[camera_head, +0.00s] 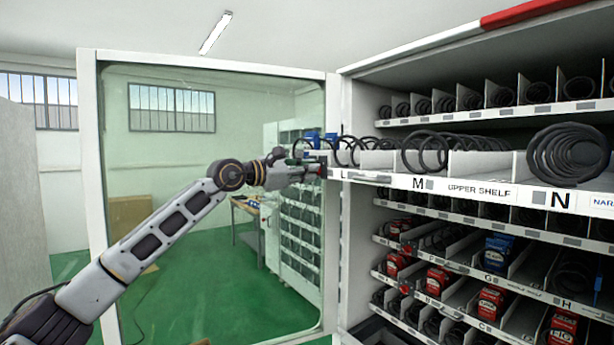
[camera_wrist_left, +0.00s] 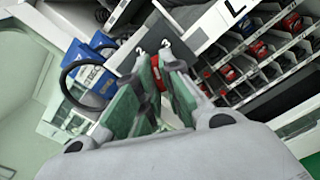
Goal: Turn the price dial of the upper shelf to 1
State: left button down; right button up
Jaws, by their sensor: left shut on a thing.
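The upper shelf (camera_head: 478,190), labelled "UPPER SHELF" with L, M and N, sticks out of the vending machine. My left gripper (camera_head: 312,170) is at the shelf's left front end. In the left wrist view a red price dial (camera_wrist_left: 156,63) shows between the two green-padded fingers of the left gripper (camera_wrist_left: 158,68). The fingers are shut on the dial. My right gripper is in neither view.
The open glass door (camera_head: 90,170) is behind and left of my left arm. Black spiral coils (camera_head: 568,155) and blue boxes (camera_head: 312,138) are on the upper shelf. Lower shelves hold red and blue boxes (camera_head: 498,252). The green floor (camera_head: 190,290) shows through the glass.

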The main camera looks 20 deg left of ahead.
pick_arm(q)
jog(key=n+b, duration=0.2)
jog(key=n, duration=1.5)
jog(key=shift+r+n, duration=0.1)
jog(key=shift+n, duration=0.2)
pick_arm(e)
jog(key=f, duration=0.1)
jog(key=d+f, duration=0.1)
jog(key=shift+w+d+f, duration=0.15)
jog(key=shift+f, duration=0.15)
pick_arm(q)
jog(key=c, duration=1.6)
grip_release()
jog(key=shift+o, duration=0.2)
jog(key=v, duration=1.2)
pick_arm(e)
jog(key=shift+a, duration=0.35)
